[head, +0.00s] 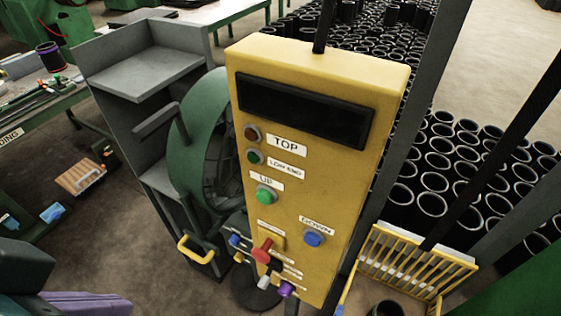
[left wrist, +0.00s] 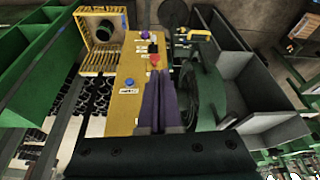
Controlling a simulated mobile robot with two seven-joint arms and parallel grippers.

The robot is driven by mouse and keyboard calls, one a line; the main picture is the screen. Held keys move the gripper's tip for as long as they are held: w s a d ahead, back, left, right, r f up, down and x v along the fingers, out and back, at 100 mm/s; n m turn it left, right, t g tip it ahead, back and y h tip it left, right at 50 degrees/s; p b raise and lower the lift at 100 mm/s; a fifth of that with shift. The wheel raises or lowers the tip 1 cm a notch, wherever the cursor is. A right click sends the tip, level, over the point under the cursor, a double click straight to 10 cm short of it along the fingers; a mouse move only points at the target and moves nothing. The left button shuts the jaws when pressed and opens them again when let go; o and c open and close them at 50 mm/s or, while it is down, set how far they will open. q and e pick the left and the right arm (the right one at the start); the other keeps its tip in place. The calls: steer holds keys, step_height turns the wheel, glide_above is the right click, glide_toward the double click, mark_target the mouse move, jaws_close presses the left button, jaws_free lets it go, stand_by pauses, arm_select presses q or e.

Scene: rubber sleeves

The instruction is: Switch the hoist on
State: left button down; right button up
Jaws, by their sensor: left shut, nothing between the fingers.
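The yellow hoist control box (head: 350,190) stands upright in the middle of the head view. Low on its front is a red switch handle (head: 262,252), with small labels I cannot read. Above are a green UP button (head: 264,195) and a blue button (head: 313,239). My left gripper (head: 118,305) has purple fingers and is at the bottom left, apart from the box. In the left wrist view the fingers (left wrist: 161,75) are shut and empty, pointing toward the box front; the red handle (left wrist: 155,61) shows just beyond their tips. My right gripper is not in view.
A green round housing (head: 195,140) and grey shelf unit (head: 150,75) stand left of the box. A yellow wire basket (head: 415,262) is at its lower right. Many black sleeves (head: 450,165) fill the floor behind. A purple knob (head: 286,289) sits near the red handle.

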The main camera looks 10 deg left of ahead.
arm_select(q)
steer(key=w+d+f+n+t+h+b, duration=0.1)
steer(key=w+f+n+t+h+b, duration=0.2)
steer(key=f+b, duration=1.3)
steer(key=w+d+f+n+t+h+b, duration=0.1)
steer(key=w+f+n+t+h+b, duration=0.2)
steer(key=f+b, duration=1.3)
steer(key=w+d+f+n+t+h+b, duration=0.1)
steer(key=w+f+n+t+h+b, duration=0.2)
steer(key=f+b, duration=1.3)
steer(key=shift+w+d+f+n+t+b, duration=0.15)
steer(key=shift+w+n+t+b, duration=0.65)
steer(key=shift+w+n+b, duration=1.65)
steer(key=shift+w+d+n+t+b, duration=0.1)
steer(key=shift+w+n+t+b, duration=0.75)
steer(key=shift+b, duration=3)
steer(key=n+t+h+b, duration=0.1)
steer(key=n+t+b, duration=0.5)
steer(key=b, duration=1.2)
glide_toward(263, 286)
steer(key=w+a+f+g, duration=0.1)
steer(key=w+a+f, duration=0.1)
steer(key=a+f, duration=0.3)
steer(key=shift+a+f+n, duration=0.3)
steer(key=shift+a+f, duration=0.05)
steer(key=shift+a, duration=0.1)
